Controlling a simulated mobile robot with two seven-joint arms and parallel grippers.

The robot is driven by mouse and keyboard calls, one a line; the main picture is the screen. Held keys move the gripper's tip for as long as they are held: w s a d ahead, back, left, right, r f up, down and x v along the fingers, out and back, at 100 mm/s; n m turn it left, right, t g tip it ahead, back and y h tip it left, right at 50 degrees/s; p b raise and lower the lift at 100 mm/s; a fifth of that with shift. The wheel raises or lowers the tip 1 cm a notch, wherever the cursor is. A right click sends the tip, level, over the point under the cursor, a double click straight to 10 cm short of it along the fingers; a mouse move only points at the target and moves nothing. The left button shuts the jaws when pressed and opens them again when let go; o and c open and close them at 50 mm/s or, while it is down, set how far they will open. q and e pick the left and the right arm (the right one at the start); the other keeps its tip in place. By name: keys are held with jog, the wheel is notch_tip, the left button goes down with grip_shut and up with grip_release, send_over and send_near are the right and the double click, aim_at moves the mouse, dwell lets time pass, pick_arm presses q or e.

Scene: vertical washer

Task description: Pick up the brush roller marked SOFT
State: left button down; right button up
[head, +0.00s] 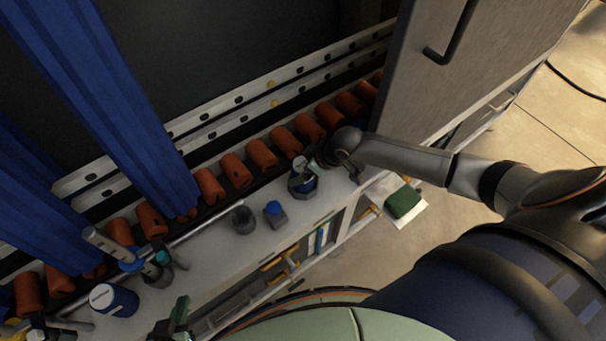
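No marking SOFT is readable here, so I cannot tell which item is that roller. A short blue cylinder with a pale, marked top (113,299) stands at the left of the shelf. A dark round item with a pale label (302,181) stands further right, close to my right gripper (336,163). That gripper is over the shelf's far right part; its fingers are small and dark, and I cannot tell whether they touch anything. Dark green finger-like parts at the bottom left appear to be my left gripper (174,318); its opening is unclear.
Tall blue brushes (105,100) hang at left above a row of orange rollers (262,154). A dark cup (243,219) and a blue-topped item (275,214) stand on the pale shelf (215,248). A grey door (470,60) stands at right. A green block (403,203) lies below it.

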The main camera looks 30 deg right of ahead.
jog(key=c, duration=1.2)
